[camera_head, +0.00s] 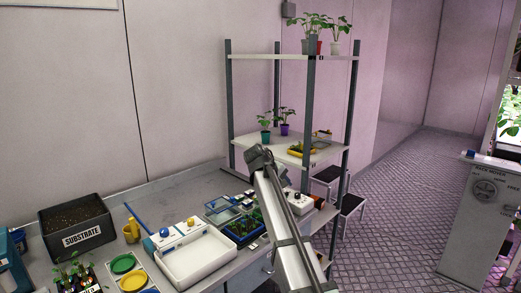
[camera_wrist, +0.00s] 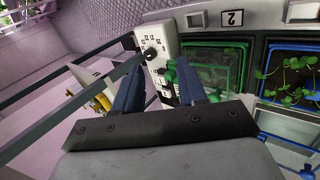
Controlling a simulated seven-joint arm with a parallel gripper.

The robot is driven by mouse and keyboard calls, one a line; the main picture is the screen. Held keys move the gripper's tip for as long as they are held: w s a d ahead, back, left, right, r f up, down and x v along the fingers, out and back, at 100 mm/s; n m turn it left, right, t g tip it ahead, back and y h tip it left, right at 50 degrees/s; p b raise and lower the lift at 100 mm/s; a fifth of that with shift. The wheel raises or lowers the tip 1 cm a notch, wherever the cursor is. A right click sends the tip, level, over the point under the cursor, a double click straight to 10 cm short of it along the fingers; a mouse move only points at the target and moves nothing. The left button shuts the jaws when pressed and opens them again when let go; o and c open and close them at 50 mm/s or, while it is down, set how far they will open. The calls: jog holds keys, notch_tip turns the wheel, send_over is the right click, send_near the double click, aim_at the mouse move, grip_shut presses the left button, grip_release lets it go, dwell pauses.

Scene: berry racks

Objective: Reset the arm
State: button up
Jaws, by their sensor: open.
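My gripper (camera_wrist: 160,82) shows in the wrist view with its two dark blue fingers apart. I cannot tell whether the fingers touch anything. In the head view my pale arm rises from the bottom edge in front of the bench and the shelf rack (camera_head: 310,120); the fingers cannot be made out there.
In the wrist view a green-rimmed tray (camera_wrist: 243,60) and a blue-rimmed tray (camera_wrist: 269,59) lie right of the fingers. A dark rail (camera_wrist: 70,102) runs close at left. The bench holds a substrate box (camera_head: 82,239) and a white tray (camera_head: 190,272). Open floor (camera_head: 400,220) lies right.

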jog(key=s+d+f+m+g, duration=0.1)
jog(key=s+d+f+m, duration=0.15)
jog(key=d+f, duration=0.75)
jog(key=s+d+f+m+g, duration=0.2)
jog(key=s+d+f, duration=0.2)
jog(key=d+f, duration=0.65)
jog(key=s+d+f+m+g, duration=0.15)
jog(key=s+d+f, duration=0.4)
jog(key=f, duration=0.75)
jog(key=s+a+f+g+y, duration=0.15)
jog(key=s+a+f, duration=0.25)
jog(key=s+f, duration=0.7)
jog(key=s+a+f+g+y, duration=0.15)
jog(key=s+a+f, duration=0.25)
jog(key=s+f, duration=0.75)
jog(key=s+a+f+g+y, duration=0.1)
jog(key=s+a+f, duration=0.1)
jog(key=s, duration=0.8)
jog(key=s+a+f+m+g+y, duration=0.1)
jog(key=s+a, duration=0.3)
jog(key=s, duration=0.6)
jog(key=s+a+f+g+y, duration=0.1)
jog(key=s+a+f+g, duration=0.1)
jog(key=s, duration=0.7)
jog(key=shift+s+a+f+m, duration=0.4)
jog(key=shift+a+f, duration=0.2)
jog(key=shift+f, duration=0.1)
